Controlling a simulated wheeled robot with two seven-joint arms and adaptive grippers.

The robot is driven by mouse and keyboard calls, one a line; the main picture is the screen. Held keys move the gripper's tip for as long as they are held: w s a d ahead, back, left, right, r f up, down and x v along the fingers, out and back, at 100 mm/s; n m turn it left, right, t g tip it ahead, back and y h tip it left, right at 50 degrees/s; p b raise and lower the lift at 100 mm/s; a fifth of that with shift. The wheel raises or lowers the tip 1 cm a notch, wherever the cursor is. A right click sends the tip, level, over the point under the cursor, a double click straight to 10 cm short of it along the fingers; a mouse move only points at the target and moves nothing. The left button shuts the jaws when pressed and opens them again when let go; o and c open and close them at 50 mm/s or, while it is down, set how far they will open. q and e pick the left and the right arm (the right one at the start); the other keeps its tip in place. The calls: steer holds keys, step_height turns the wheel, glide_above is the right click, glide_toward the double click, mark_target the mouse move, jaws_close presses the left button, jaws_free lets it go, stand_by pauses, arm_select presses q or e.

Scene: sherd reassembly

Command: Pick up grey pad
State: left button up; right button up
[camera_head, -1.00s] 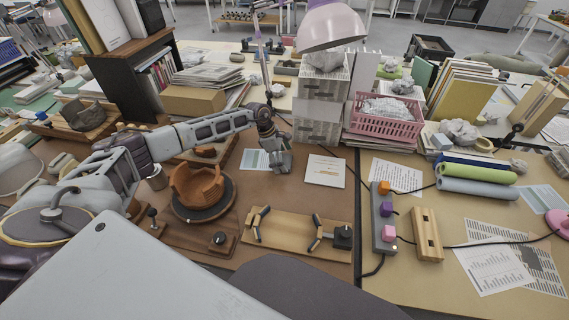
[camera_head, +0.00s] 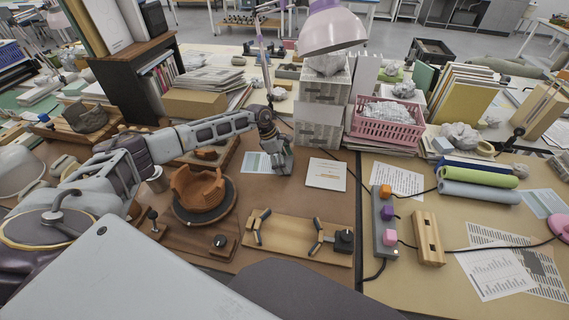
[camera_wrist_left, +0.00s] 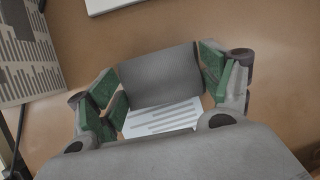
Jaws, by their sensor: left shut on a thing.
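The grey pad (camera_wrist_left: 160,73) shows in the left wrist view as a plain, flat grey piece between the green-lined fingers. My left gripper (camera_wrist_left: 158,92) is shut on it, with a finger at each side. In the head view my left gripper (camera_head: 281,164) points down over the brown work mat, between two sheets of paper. The pad is hard to tell from the grey fingers there. My right gripper is not in view.
A reddish-brown pot (camera_head: 198,188) stands on a dark turntable left of the gripper. A wooden clamp board (camera_head: 285,238) lies in front. A white card (camera_head: 326,174) lies to the right. A pink basket (camera_head: 386,126) and a lamp (camera_head: 333,31) stand behind.

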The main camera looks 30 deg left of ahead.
arm_select(q)
step_height(320, 180, up, 10)
steer(key=shift+f, duration=0.25)
stand_by(0.3)
steer(key=o, duration=0.3)
steer(key=shift+c, duration=1.4)
steer(key=shift+d, duration=0.1)
